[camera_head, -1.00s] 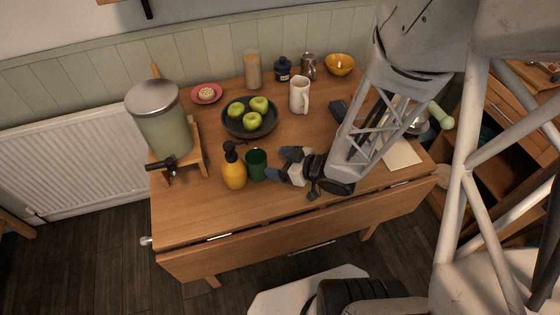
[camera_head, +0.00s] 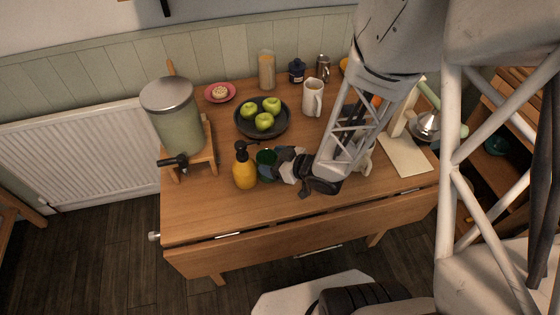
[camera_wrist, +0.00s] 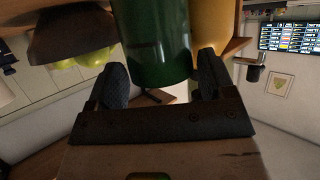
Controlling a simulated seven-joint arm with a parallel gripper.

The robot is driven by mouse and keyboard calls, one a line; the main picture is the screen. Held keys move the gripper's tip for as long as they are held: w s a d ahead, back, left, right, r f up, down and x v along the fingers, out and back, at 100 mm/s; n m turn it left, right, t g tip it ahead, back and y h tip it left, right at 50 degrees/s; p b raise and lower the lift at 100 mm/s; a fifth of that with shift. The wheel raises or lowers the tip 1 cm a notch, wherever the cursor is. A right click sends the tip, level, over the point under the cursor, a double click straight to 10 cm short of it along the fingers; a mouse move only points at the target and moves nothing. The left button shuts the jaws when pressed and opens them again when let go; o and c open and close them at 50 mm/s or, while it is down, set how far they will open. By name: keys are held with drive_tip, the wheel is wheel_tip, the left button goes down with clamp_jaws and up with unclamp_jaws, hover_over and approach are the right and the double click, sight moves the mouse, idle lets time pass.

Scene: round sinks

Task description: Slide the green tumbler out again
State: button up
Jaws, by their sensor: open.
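The green tumbler (camera_head: 266,164) stands on the wooden table, just right of a yellow pump bottle (camera_head: 244,168). In the wrist view the tumbler (camera_wrist: 153,45) is between the two fingertips, at and a little beyond them. My gripper (camera_head: 277,164) comes at it from the right, low over the table, and partly covers it in the head view. In the wrist view my gripper (camera_wrist: 158,85) is open, one finger on each side of the tumbler. I cannot tell whether either finger touches it. The yellow bottle shows behind the tumbler's right side.
A dark bowl of green apples (camera_head: 262,118) stands just behind the tumbler. A drink dispenser on a wooden stand (camera_head: 172,120) is at the left. A white mug (camera_head: 312,97) stands farther back. The table's front left (camera_head: 200,215) is clear.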

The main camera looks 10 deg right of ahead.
drive_tip(key=shift+x, duration=0.8)
drive_tip(key=c, duration=0.6)
drive_tip(key=shift+d, duration=0.1)
drive_tip(key=shift+s+d, duration=0.75)
drive_tip(key=shift+d, duration=1.15)
drive_tip(key=shift+s+d, duration=0.7)
drive_tip(key=shift+d, duration=1.25)
drive_tip(key=shift+s+d, duration=0.75)
drive_tip(key=shift+d, duration=1.15)
